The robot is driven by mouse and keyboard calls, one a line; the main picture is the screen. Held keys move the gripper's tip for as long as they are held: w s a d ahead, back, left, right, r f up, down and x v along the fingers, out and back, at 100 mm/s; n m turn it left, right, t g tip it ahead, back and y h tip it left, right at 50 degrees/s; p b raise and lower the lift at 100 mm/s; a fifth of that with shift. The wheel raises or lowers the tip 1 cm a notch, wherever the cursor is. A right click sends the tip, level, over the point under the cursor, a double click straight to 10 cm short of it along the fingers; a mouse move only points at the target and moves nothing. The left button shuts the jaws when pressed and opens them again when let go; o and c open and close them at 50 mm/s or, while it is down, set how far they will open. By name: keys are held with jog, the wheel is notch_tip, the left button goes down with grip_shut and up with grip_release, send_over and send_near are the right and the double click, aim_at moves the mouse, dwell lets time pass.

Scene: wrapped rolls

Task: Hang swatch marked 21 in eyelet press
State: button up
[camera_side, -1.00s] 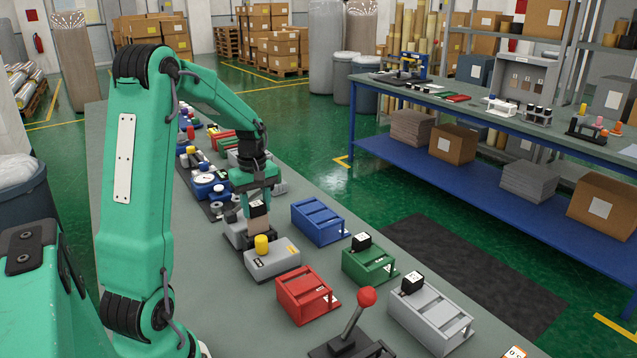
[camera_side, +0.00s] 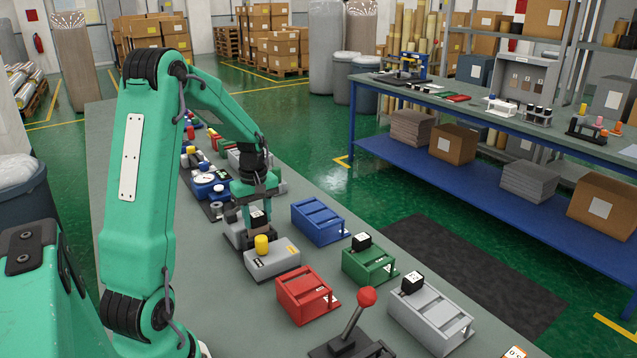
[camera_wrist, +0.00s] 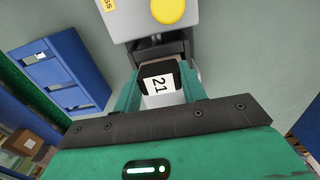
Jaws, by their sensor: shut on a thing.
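The swatch marked 21, a dark block with a white label, sits between my gripper's fingers in the wrist view (camera_wrist: 158,83). My gripper (camera_wrist: 160,92) is shut on it. In the side view my gripper (camera_side: 257,223) points down, low at a grey unit with a yellow button (camera_side: 272,262), probably the eyelet press. This unit also shows at the top of the wrist view (camera_wrist: 140,20), with a dark bracket right by the swatch. I cannot tell whether the swatch touches the bracket. The swatch's lower part is hidden.
A blue rack (camera_side: 318,221), a red rack (camera_side: 305,296), a green rack (camera_side: 368,265) and a grey rack (camera_side: 430,318) stand nearby. The green and grey racks each bear a black block. A red-knobbed lever (camera_side: 366,297) stands in front. Gauges and other gear lie behind my gripper.

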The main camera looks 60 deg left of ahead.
jog(key=shift+f, duration=1.05)
jog(key=o, duration=1.2)
jog(key=shift+o, duration=0.2)
jog(key=shift+r, duration=3.8)
jog(key=shift+r, duration=0.1)
